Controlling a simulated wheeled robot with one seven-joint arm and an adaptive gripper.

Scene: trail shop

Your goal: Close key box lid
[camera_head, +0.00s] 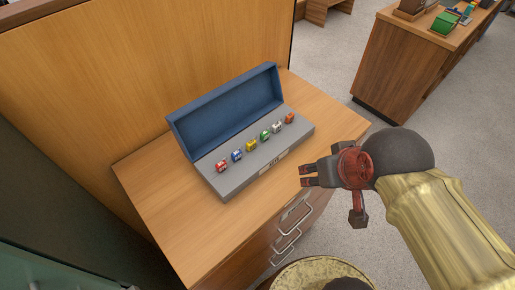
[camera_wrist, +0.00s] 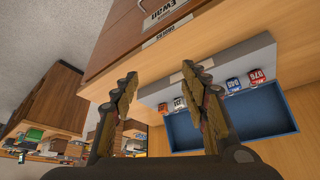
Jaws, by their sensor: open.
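The key box is a long grey box (camera_head: 231,188) with a blue lid (camera_head: 226,110) standing open along its back edge. It sits on the wooden cabinet top and holds a row of several coloured key tags (camera_head: 250,145). In the wrist view the lid's blue inside (camera_wrist: 262,112) and part of the grey box (camera_wrist: 240,66) show upside down, with some tags hidden behind my fingers. My gripper (camera_head: 306,175) is at the right of the box, apart from it, near the cabinet's front edge. In the wrist view my gripper (camera_wrist: 158,85) has its fingers spread and nothing between them.
The cabinet top (camera_head: 150,190) is clear around the box. Drawers with metal handles (camera_head: 290,240) face the front. A wooden panel (camera_head: 150,70) rises behind the box. A second wooden counter (camera_head: 410,62) with items on it stands at the back right, across open floor.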

